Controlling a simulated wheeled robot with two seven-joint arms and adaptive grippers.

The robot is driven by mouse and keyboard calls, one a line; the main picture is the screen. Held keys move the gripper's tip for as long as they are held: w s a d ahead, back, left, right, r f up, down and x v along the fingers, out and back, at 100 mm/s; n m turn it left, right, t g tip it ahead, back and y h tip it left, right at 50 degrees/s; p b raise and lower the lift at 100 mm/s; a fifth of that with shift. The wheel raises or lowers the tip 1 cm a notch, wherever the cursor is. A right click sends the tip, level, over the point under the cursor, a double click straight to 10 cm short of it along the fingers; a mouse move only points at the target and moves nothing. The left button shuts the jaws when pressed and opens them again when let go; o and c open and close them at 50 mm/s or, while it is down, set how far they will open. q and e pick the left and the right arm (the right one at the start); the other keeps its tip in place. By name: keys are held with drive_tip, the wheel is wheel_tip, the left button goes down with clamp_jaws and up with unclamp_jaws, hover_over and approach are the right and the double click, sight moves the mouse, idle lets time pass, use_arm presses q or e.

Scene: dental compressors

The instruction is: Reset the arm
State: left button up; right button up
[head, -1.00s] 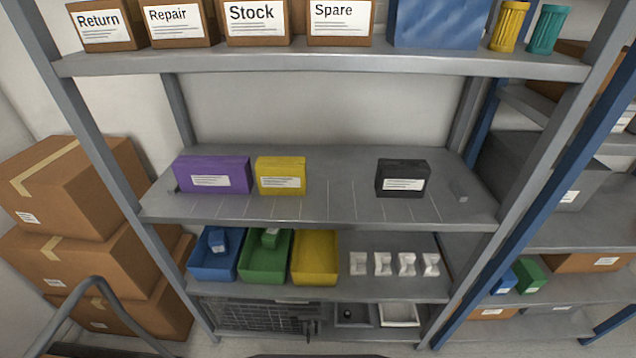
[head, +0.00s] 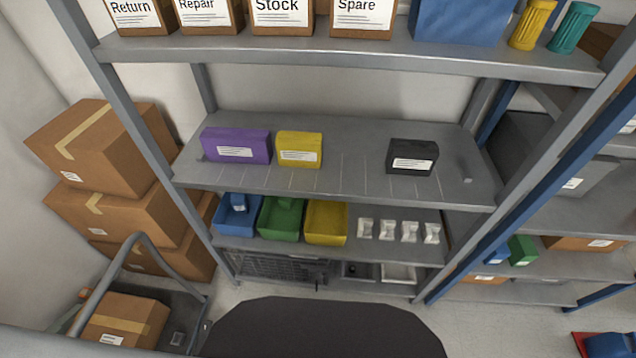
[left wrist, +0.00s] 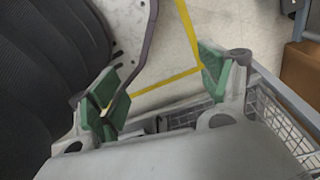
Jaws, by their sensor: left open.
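My left gripper (left wrist: 158,88) shows in the left wrist view. Its two green-padded fingers are wide apart, with nothing between them. Beyond the fingers are pale floor and a yellow floor line (left wrist: 165,82). A dark ribbed surface fills the left side of that view. Neither gripper shows in the head view, and my right gripper is in no view.
In the head view a grey shelf rack (head: 330,180) holds a purple box (head: 236,146), a yellow box (head: 299,149) and a black box (head: 412,157). Bins (head: 326,222) sit below. Cardboard boxes (head: 100,147) and a cart with a handle (head: 150,240) stand at left. Wire mesh (left wrist: 275,125) is near the left gripper.

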use_arm(q)
drive_tip(key=s+a+r+p, duration=0.1)
drive_tip(key=s+a+p, duration=0.1)
drive_tip(key=s+p, duration=0.3)
drive_tip(key=s+a+r+p, duration=0.2)
drive_tip(key=s+p, duration=0.4)
drive_tip(key=s, duration=0.1)
drive_tip(key=shift+s+r, duration=0.2)
drive_tip(key=shift+s, duration=0.1)
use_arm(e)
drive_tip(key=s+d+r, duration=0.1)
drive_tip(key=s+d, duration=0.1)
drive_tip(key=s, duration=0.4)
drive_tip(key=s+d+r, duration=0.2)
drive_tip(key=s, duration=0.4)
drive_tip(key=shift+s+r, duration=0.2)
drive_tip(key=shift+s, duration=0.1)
